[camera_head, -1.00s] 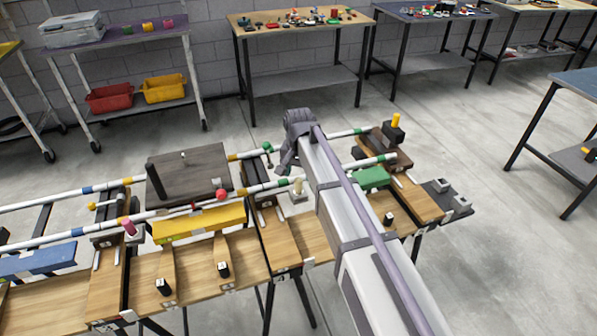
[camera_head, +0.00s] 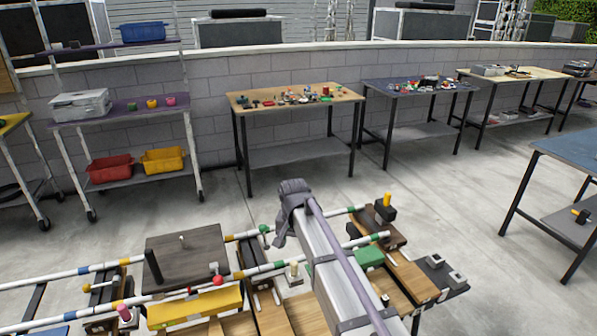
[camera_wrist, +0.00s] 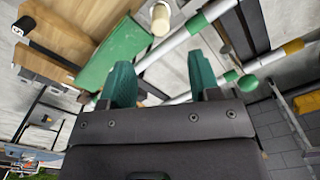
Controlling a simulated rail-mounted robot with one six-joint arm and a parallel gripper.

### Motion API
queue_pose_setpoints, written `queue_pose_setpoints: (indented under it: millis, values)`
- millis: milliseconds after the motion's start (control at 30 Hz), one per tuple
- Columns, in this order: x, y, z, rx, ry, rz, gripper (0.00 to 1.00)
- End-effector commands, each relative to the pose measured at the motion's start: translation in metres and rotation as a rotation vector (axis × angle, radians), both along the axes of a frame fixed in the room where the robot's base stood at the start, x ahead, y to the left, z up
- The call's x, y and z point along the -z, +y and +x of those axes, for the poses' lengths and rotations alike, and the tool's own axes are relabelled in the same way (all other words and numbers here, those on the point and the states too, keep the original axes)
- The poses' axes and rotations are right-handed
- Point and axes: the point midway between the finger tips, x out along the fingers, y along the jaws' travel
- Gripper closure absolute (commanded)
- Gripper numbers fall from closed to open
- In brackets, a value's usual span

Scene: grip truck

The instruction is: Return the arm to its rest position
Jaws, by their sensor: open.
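My gripper (camera_wrist: 163,85) shows in the wrist view with its two green fingers apart and nothing between them. White rails with coloured bands pass beyond the fingers, and a green block (camera_wrist: 113,54) lies to their left. In the head view my arm reaches up from the bottom over the right part of the rail bench; the fingers are hidden there behind the arm. The green block (camera_head: 369,257) sits right of the arm. I cannot tell whether the fingers touch the rails.
The bench holds a brown plate (camera_head: 187,257), a yellow block (camera_head: 195,307) and a black block with a yellow peg (camera_head: 386,208). A shelf rack (camera_head: 130,110) and a wooden-topped table (camera_head: 290,98) stand by the back wall. Open floor lies between them and the bench.

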Motion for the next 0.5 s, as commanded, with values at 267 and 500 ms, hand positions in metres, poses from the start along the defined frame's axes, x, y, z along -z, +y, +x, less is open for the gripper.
queue_pose_setpoints:
  millis: [267, 500]
  values:
    - [-0.011, -0.123, -0.165, -0.299, 0.000, -0.002, 0.44]
    - [-0.019, -0.193, -0.221, -0.195, 0.000, -0.002, 0.44]
